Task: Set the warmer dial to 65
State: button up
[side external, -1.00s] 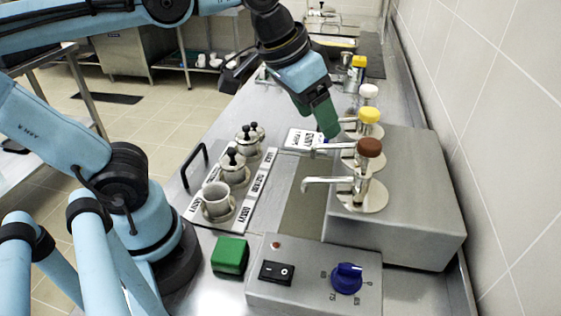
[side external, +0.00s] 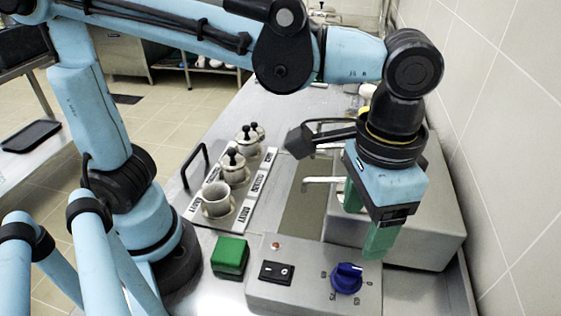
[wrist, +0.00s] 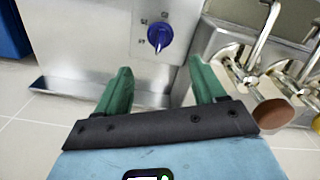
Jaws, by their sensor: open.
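The warmer dial (side external: 347,279) is a blue knob on the top of a grey metal control box (side external: 300,301), at the box's right end in the side external view. Small marks stand around it, too small to read surely, and I cannot tell its exact setting. In the wrist view the dial (wrist: 159,37) lies just beyond the fingertips, roughly centred between them. My gripper (side external: 366,225) has green fingers, open and empty. It hangs above and behind the dial and does not touch it. The wrist view shows the open fingers (wrist: 160,72) too.
A black rocker switch (side external: 276,273) and a red lamp (side external: 276,246) share the box. A green block (side external: 230,257) stands left of it. Cups on a labelled tray (side external: 240,217) stand farther left. A grey dispenser unit (side external: 435,215) with taps stands behind, near the tiled wall.

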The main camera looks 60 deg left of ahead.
aim_at(350, 267)
notch_tip(350, 267, down, 12)
jog(key=shift+f, duration=0.1)
dwell(0.6)
jog(key=shift+c, duration=0.4)
jog(key=c, duration=1)
